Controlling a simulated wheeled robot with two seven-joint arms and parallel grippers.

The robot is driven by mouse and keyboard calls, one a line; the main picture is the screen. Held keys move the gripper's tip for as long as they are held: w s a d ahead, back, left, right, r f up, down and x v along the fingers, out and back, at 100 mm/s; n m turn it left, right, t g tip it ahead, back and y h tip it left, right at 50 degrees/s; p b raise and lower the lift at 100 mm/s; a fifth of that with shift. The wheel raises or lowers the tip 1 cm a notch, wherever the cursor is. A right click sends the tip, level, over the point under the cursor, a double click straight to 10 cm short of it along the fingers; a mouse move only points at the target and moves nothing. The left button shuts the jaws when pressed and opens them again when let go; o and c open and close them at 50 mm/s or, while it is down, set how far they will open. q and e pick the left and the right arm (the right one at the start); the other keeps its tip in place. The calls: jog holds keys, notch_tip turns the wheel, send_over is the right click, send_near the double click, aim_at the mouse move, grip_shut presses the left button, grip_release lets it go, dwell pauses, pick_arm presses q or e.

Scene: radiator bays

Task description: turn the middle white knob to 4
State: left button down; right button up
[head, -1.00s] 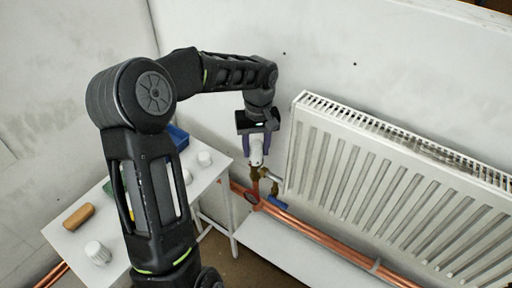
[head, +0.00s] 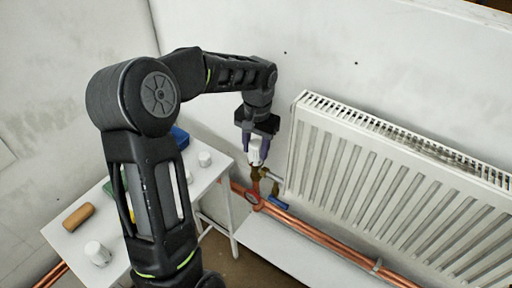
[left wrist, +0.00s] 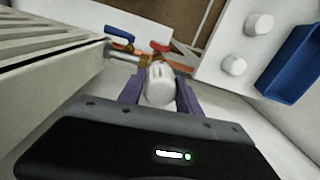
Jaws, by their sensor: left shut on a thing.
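A white ribbed knob (head: 255,157) sits on top of a brass valve (head: 256,174) at the left end of the radiator. My left gripper (head: 257,148) comes down from above with its purple fingers on both sides of the knob, shut on it. In the left wrist view the knob (left wrist: 160,88) stands between the purple fingers, and the valve is partly hidden behind it. No number can be read on the knob. I cannot tell from these views whether it is the middle one. My right gripper is not in view.
The white radiator (head: 400,190) is close to the right of the gripper. Copper pipes (head: 320,232), a red handle (head: 253,198) and a blue handle (head: 279,203) lie below. A white table (head: 62,240) at left holds loose white knobs, a brown block (head: 78,217) and a blue bin (head: 178,136).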

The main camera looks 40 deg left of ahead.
aim_at(256, 144)
pick_arm(q)
jog(key=shift+m, duration=0.8)
jog(key=shift+a, duration=0.1)
jog(key=c, duration=0.8)
grip_release()
jog(key=shift+c, duration=0.2)
jog(key=r, duration=0.7)
jog(key=shift+d+r+b, duration=0.2)
jog(key=shift+r+b, duration=0.15)
jog(key=shift+r, duration=0.05)
